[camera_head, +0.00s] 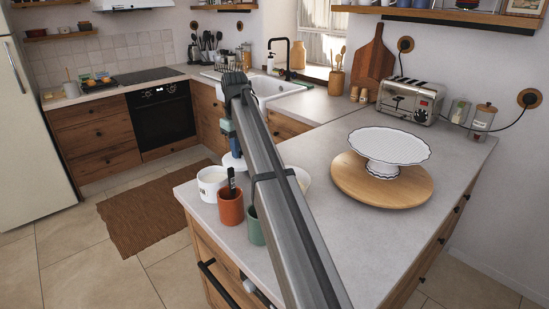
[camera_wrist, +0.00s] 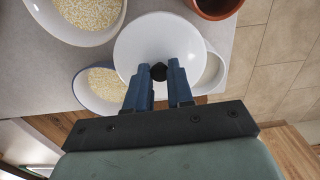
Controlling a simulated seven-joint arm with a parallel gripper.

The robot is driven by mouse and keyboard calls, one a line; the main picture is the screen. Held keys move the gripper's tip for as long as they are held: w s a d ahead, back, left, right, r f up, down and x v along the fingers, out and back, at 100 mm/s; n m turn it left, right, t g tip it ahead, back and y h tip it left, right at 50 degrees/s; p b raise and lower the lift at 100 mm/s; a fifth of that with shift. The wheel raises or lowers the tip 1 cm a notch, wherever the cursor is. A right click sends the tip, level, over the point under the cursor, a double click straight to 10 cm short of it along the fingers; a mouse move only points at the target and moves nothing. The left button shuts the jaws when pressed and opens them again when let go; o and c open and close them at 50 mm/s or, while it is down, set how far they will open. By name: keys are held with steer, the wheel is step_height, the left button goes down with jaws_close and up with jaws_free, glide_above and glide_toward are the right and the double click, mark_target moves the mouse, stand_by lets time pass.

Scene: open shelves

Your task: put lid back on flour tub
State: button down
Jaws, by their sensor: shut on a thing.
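My gripper (camera_wrist: 158,88) has its two blue fingers shut on the black knob (camera_wrist: 158,72) of a round white lid (camera_wrist: 150,43). In the head view the lid (camera_head: 234,162) hangs under my gripper (camera_head: 236,150), above the counter.
A terracotta cup (camera_head: 230,208), a green cup (camera_head: 256,228) and a white bowl of grain (camera_wrist: 118,26) are near. A cake stand (camera_head: 388,146) stands on a round board (camera_head: 352,181) at right.

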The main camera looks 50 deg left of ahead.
steer(key=s+a+r+n, duration=0.1)
steer(key=s+a, duration=0.5)
steer(key=a, duration=0.2)
step_height(320, 180, down, 6)
steer(key=shift+d+f, duration=0.15)
steer(key=shift+d, duration=0.05)
stand_by(0.4)
steer(key=shift+s+f, duration=0.1)
steer(key=shift+f, duration=0.05)
stand_by(2.0)
steer(key=c, duration=0.9)
jaws_free()
steer(key=shift+o, duration=0.4)
steer(key=o, duration=0.4)
